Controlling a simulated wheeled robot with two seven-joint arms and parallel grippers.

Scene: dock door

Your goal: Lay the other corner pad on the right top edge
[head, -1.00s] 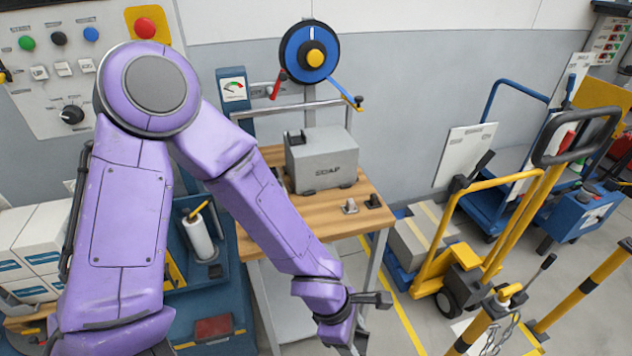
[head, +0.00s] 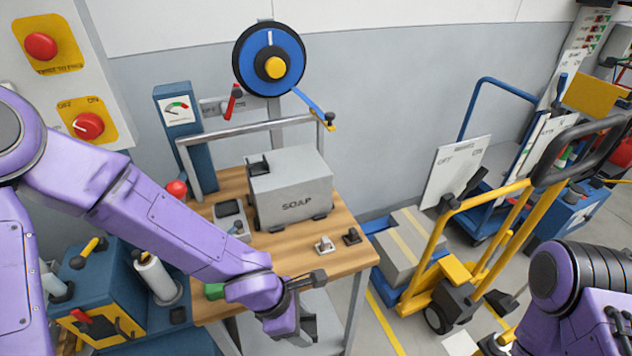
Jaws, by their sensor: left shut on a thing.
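The grey SOAP box (head: 300,188) stands on the wooden bench (head: 345,262). A dark corner pad (head: 258,166) lies on its left top edge; its right top edge looks bare. My left gripper (head: 311,302) is in front of the bench's front edge, below and in front of the box and apart from it. It is shut on a small dark piece that looks like the other corner pad, largely hidden by the fingers. My right arm shows at the lower right, but its gripper is out of view.
A light fitting (head: 325,245) and a dark fitting (head: 351,237) sit on the bench right of the box. A metal rail (head: 250,129) and a strap reel (head: 270,64) stand behind it. A yellow trolley (head: 455,265) is to the right, and a white roll (head: 155,277) is at left.

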